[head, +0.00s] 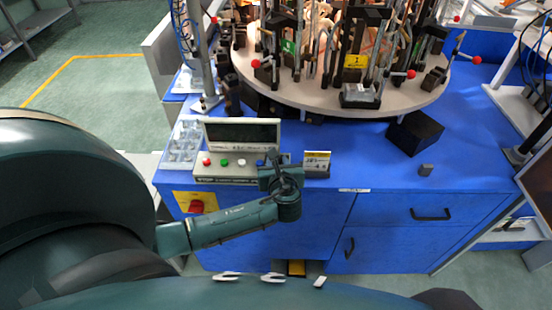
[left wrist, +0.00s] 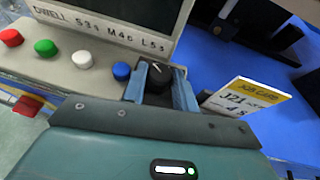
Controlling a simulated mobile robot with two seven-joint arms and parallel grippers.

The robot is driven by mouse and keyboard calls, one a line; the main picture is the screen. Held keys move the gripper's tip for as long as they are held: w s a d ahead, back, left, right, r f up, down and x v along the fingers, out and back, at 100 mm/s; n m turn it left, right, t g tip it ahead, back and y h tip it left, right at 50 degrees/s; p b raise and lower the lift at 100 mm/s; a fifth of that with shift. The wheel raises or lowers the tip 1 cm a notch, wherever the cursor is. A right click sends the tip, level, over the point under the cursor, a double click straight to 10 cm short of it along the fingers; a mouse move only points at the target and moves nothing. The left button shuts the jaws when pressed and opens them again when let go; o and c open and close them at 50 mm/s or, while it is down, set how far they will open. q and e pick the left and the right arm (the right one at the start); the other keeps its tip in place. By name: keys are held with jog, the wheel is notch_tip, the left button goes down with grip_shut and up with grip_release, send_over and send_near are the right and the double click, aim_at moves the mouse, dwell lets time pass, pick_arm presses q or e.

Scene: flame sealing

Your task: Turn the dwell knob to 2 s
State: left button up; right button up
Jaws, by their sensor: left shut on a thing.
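The dwell knob (left wrist: 157,78) is a black round knob with a white pointer line, at the right end of the control panel's button row. In the left wrist view the line points toward the upper left. My left gripper (left wrist: 160,88) is shut on the knob, with one blue-grey finger on each side. In the head view my left gripper (head: 281,168) hides the knob at the panel's right end. The control panel (head: 228,172) has a display (head: 241,133) above it. A strip in the wrist view starts with "DWELL"; its values are small. My right gripper is not in view.
A job card (head: 317,158) with a yellow header stands just right of the knob. Red, green, white and blue (left wrist: 121,71) buttons lie to its left. A round turntable (head: 300,97) with fixtures is behind. A black box (head: 414,132) stands farther right on the blue bench.

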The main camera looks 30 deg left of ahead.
pick_arm(q)
jog(key=n+g+y, duration=0.2)
jog(key=shift+w+d+n, duration=0.2)
jog(key=shift+d+n, duration=0.05)
jog(key=shift+n, duration=0.15)
jog(key=n+g+y, duration=0.1)
jog(key=g, duration=0.1)
jog(key=n+g+y, duration=0.1)
jog(key=n, duration=0.1)
jog(key=shift+w+g, duration=0.2)
jog(key=shift+g, duration=0.2)
jog(key=shift+n+g, duration=0.6)
jog(key=shift+n, duration=0.1)
jog(key=shift+y, duration=0.3)
jog(key=o, duration=0.7)
